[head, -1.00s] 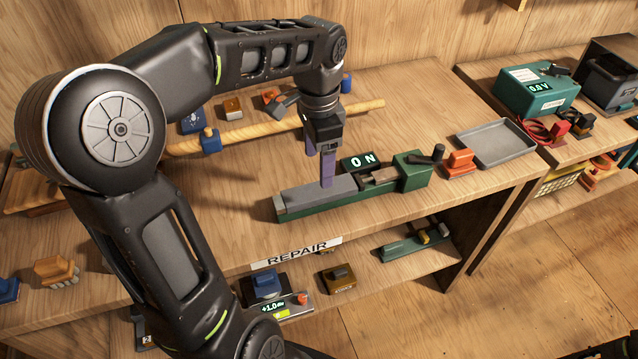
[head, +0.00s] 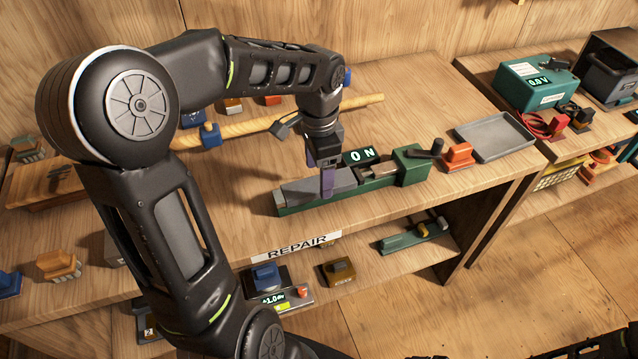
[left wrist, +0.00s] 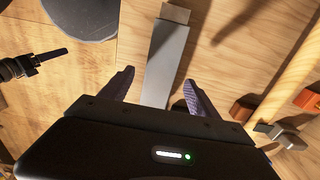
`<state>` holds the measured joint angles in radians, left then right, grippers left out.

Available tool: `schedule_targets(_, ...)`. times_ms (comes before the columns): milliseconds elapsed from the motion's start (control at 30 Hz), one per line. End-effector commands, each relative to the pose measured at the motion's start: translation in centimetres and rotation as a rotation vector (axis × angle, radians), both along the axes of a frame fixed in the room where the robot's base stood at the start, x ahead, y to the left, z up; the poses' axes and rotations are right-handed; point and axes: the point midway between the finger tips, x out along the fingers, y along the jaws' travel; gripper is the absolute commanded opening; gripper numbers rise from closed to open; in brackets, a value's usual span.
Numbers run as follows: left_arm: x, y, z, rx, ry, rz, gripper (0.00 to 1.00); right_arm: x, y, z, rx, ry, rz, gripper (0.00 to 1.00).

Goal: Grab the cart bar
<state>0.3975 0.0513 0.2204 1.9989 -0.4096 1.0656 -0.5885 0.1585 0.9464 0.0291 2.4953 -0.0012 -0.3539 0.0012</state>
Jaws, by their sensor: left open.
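I cannot make out a cart or a cart bar for certain. On the bench a green fixture (head: 335,196) carries a long grey bar (head: 308,189) and a small display reading "ON". In the left wrist view the open fingers (left wrist: 158,80) stand on either side of a grey bar (left wrist: 172,52), with gaps; contact cannot be told. A black jointed part (left wrist: 35,66) at the left of the wrist view may be my right gripper; its jaws are unclear.
A wooden rod (head: 265,126) lies behind the fixture. An orange block (head: 458,156) and grey tray (head: 497,137) stand to its right. A lower shelf (head: 375,262) holds several small items. A teal meter box (head: 536,86) is on the right bench. The bench front is mostly clear.

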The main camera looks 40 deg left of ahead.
Motion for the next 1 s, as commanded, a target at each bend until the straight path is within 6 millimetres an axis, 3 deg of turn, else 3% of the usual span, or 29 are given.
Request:
schedule_targets(200,0.0,0.0,-2.4,0.000,0.001,-0.001,0.71,0.0,0.0,0.3,-0.001,0.001,-0.001,0.82)
schedule_targets(800,0.0,0.0,-2.4,0.000,0.000,0.000,0.71,-0.1,0.0,0.2,-0.001,0.001,-0.001,0.82)
schedule_targets(1000,0.0,0.0,-2.4,0.000,0.000,0.000,0.55,0.0,0.0,0.2,-0.001,0.001,-0.001,0.82)
